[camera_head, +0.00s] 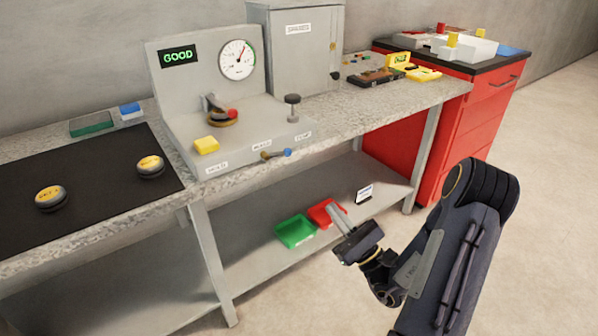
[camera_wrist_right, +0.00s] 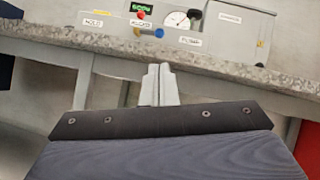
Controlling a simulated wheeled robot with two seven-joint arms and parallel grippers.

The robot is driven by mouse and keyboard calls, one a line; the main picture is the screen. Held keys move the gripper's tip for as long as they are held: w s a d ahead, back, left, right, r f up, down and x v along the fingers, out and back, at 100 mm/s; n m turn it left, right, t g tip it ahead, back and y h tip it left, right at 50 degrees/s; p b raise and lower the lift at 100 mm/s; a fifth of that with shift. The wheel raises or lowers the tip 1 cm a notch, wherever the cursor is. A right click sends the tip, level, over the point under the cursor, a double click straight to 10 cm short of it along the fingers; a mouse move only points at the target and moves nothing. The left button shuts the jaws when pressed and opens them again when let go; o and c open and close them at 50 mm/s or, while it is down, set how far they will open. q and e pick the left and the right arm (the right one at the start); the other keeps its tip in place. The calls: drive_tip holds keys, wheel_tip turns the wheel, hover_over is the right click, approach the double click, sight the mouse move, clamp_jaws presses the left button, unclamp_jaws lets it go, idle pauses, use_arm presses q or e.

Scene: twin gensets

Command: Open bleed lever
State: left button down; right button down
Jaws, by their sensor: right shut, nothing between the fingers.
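The bleed lever, a small brass valve with a blue tip (camera_head: 286,152), is on the front face of the grey test rig (camera_head: 230,165) under the middle label. It points right, roughly level. Its blue end (camera_wrist_right: 159,33) also shows in the right wrist view, ahead of and above the fingers. My right gripper (camera_head: 338,215) is shut and empty, in front of the bench and lower than the lever, well apart from it. Its closed fingers (camera_wrist_right: 159,80) show in the wrist view. My left gripper is not in view.
The rig carries a gauge (camera_head: 237,60), a GOOD display (camera_head: 178,56), a yellow block (camera_head: 206,145) and a black knob (camera_head: 292,100). The bench edge (camera_wrist_right: 235,67) lies between my gripper and the rig. Green (camera_head: 295,231) and red (camera_head: 322,213) trays sit on the lower shelf.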

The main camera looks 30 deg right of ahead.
approach(277, 154)
drive_tip(key=w+d+r, duration=0.1)
drive_tip(key=w+r, duration=0.2)
drive_tip(key=w, duration=0.1)
drive_tip(key=shift+w+d+f+b, duration=0.15)
drive_tip(key=shift+w+b, duration=0.1)
drive_tip(key=shift+b, duration=0.15)
